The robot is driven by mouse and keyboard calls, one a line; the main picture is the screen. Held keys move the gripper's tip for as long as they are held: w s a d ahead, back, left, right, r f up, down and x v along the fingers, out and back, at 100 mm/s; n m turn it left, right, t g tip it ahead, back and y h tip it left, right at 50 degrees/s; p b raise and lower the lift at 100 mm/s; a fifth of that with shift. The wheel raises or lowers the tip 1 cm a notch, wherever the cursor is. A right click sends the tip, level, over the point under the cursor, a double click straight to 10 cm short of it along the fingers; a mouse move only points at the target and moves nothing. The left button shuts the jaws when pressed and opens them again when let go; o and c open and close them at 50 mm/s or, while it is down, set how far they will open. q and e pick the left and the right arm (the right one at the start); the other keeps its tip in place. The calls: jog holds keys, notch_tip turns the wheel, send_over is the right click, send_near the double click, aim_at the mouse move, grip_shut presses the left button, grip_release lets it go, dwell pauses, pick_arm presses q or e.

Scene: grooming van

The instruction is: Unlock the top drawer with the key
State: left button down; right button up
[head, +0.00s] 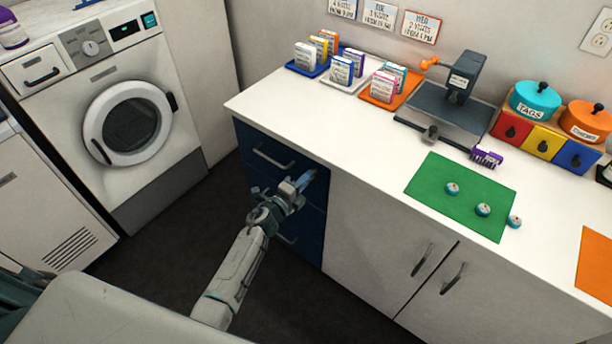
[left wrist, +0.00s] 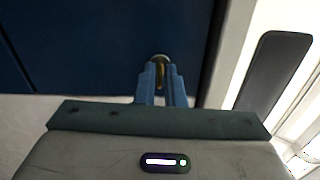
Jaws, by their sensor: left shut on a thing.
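The navy drawer unit (head: 285,138) stands under the left end of the white counter. Its top drawer (head: 257,147) looks closed, with a grey bar handle (head: 272,158). My left gripper (head: 307,178) is at the right side of the drawer fronts, below the level of the top handle. In the left wrist view its blue fingers (left wrist: 161,75) are shut on a small brass piece, the key (left wrist: 160,62), close to the navy front (left wrist: 100,45). The key and the lock are hidden in the head view. I cannot tell whether the key is in the lock. My right gripper is not in view.
White cabinet doors (head: 366,235) adjoin the drawers on the right. A washing machine (head: 110,105) stands at the left, with dark floor between. The counter (head: 300,105) above holds card racks, a grey press (head: 455,95) and a green mat (head: 450,205).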

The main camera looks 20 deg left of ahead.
pick_arm(q)
jog(key=shift+n, duration=0.5)
jog(key=c, duration=1.5)
grip_release()
jog(key=shift+s, duration=0.1)
jog(key=b+v, duration=0.1)
jog(key=v, duration=0.9)
jog(key=shift+s+a, duration=0.2)
jog(key=shift+s, duration=0.1)
